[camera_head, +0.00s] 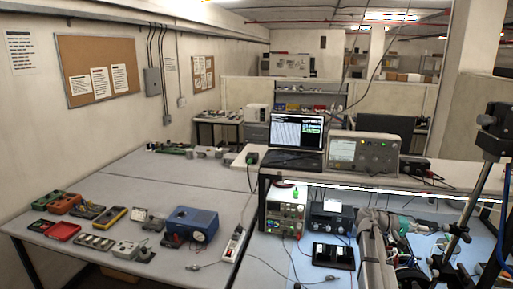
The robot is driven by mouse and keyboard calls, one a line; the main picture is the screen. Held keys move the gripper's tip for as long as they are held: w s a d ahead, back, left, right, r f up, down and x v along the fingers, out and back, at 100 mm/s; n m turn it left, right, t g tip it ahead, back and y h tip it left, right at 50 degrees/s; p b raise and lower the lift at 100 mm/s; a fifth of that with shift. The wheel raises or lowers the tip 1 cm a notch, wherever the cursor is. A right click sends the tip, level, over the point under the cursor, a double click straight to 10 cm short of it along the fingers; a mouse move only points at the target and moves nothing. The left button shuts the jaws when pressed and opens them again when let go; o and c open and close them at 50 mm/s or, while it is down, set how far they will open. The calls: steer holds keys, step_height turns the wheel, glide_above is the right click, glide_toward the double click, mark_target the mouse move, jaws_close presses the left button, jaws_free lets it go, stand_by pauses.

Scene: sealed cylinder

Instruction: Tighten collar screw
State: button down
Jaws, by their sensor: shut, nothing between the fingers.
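I cannot make out a collar screw or its collar in the camera_head view. A metal pole stand (469,207) with a dark head (494,130) rises at the right edge.
A laptop (296,132) and an oscilloscope (362,154) stand on the shelf above the lit bench. A power supply (286,217) and a black tray (332,256) are below. The left table holds a blue box (192,225) and several meters; its middle is clear.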

steer(key=x, duration=0.7)
steer(key=shift+b, duration=0.35)
steer(key=shift+w+d+r, duration=0.1)
steer(key=shift+w, duration=0.3)
stand_by(1.2)
steer(key=shift+r+p, duration=0.35)
steer(key=shift+p, duration=0.05)
stand_by(0.7)
steer(key=shift+s, duration=0.4)
steer(key=shift+a, duration=0.25)
steer(key=v, duration=0.5)
steer(key=shift+w+a+p, duration=0.15)
steer(key=shift+a+p, duration=0.15)
steer(key=shift+p, duration=0.05)
stand_by(0.3)
steer(key=shift+a, duration=0.1)
